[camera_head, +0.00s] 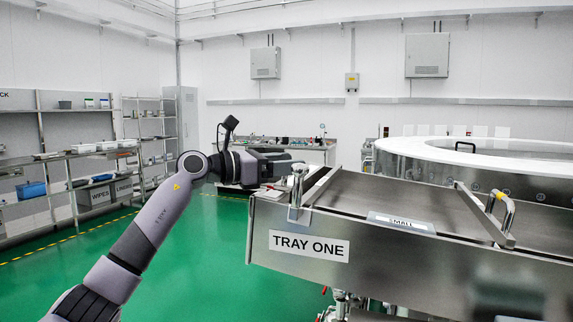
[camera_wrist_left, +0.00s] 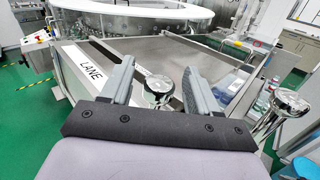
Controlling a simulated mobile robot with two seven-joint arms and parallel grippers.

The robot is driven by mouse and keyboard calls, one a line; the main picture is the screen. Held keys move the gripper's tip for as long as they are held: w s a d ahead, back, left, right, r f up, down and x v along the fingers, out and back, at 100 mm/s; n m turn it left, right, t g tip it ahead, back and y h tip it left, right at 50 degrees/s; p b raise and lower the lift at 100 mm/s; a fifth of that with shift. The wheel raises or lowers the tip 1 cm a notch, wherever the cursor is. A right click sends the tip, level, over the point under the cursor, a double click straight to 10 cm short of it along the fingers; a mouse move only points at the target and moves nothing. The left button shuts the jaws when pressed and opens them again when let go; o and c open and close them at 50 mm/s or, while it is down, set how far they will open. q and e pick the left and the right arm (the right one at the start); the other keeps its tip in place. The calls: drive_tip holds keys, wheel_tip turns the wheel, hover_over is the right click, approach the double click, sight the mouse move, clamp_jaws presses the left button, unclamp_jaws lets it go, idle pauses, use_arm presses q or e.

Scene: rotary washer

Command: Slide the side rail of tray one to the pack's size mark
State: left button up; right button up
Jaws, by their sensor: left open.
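Tray one (camera_head: 380,272) is a steel tray with a "TRAY ONE" label on its front wall. A bar, seemingly its side rail (camera_head: 321,187), lies near the tray's left end, with a round-topped metal knob (camera_head: 298,171) at its front. A plate reading "SMALL" (camera_head: 398,221) lies on the front edge to the right of this bar. My left gripper (camera_head: 297,163) is at the knob. In the left wrist view its fingers (camera_wrist_left: 158,72) are apart, with the knob (camera_wrist_left: 158,88) between them; contact cannot be told. My right gripper is not in view. No pack is recognisable.
A second bar (camera_head: 483,213) with a curved handle (camera_head: 506,208) crosses the tray further right. The round washer (camera_head: 460,160) stands behind. Another knob (camera_wrist_left: 290,102) stands at the right of the wrist view. Shelves (camera_head: 40,170) line the left wall; green floor lies clear between.

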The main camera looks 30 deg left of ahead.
use_arm(q)
drive_tip(key=b+v, duration=0.2)
drive_tip(key=v, duration=0.4)
drive_tip(key=shift+s+a+f, duration=0.1)
drive_tip(key=shift+s+a, duration=0.05)
drive_tip(key=shift+s, duration=0.2)
drive_tip(key=shift+a, duration=0.1)
